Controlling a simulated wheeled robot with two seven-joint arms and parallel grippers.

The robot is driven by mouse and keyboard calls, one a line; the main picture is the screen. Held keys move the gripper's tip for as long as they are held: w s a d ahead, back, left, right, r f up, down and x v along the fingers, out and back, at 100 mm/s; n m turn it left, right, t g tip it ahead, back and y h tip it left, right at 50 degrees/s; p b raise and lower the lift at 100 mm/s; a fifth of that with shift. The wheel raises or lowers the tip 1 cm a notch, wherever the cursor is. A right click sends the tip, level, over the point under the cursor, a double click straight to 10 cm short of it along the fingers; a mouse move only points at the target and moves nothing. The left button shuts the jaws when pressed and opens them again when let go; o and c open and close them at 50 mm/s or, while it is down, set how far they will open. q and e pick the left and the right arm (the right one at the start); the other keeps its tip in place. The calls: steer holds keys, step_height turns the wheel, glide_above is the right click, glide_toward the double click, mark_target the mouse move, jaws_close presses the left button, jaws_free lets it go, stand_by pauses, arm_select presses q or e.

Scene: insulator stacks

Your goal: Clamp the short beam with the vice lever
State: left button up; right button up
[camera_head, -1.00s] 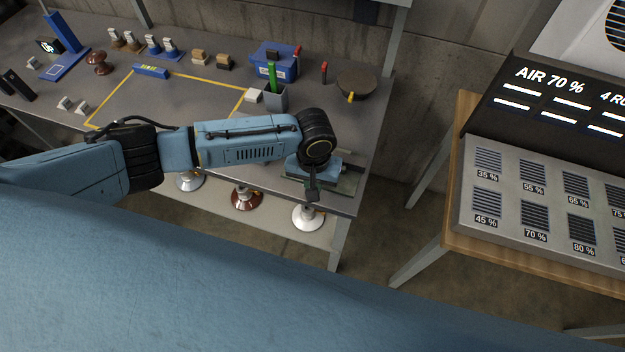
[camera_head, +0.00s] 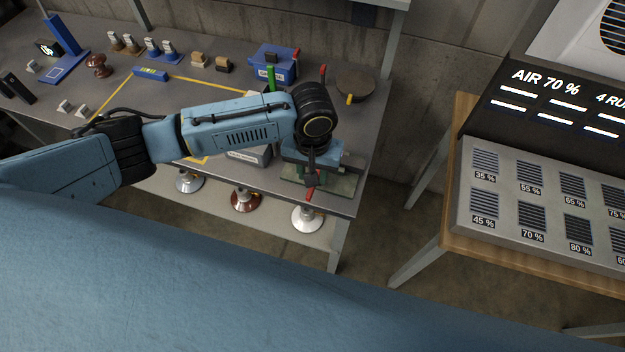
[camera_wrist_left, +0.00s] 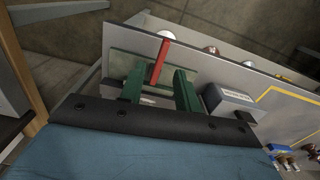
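The vice, with a pale green base (camera_head: 345,187), stands at the bench's front right corner. My left gripper is over the vice, close to the lever. I cannot make out the short beam. My right gripper is out of view.
A grey labelled box (camera_head: 250,156) sits left of the vice. A green upright marker (camera_head: 271,78), a blue bin (camera_head: 274,63) and a round dark disc (camera_head: 355,88) are behind. Insulators (camera_head: 246,200) stand on the shelf below. A control panel (camera_head: 545,205) is at the right.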

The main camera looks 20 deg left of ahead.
arm_select(q)
step_height(320, 180, up, 7)
steer(key=shift+f, duration=0.15)
stand_by(0.5)
steer(key=s+d+f+m+t+h, duration=0.25)
steer(key=s+d+h, duration=0.2)
steer(key=s, duration=0.45)
steer(key=s+a+f+t+y, duration=0.1)
steer(key=s+a+y, duration=0.1)
steer(key=s+a, duration=0.45)
steer(key=s+a+f+y, duration=0.15)
steer(key=s+a, duration=0.25)
steer(key=a, duration=0.5)
step_height(320, 180, down, 29)
steer(key=s+g+b, duration=0.1)
steer(key=s+b, duration=0.1)
steer(key=b, duration=0.2)
steer(key=s+a+f+g+y+b, duration=0.1)
steer(key=s+f+b, duration=0.3)
steer(key=s+f, duration=1.1)
step_height(320, 180, down, 2)
steer(key=shift+s+a+f, duration=0.2)
steer(key=shift+s+a, duration=0.1)
steer(key=shift+a, duration=0.55)
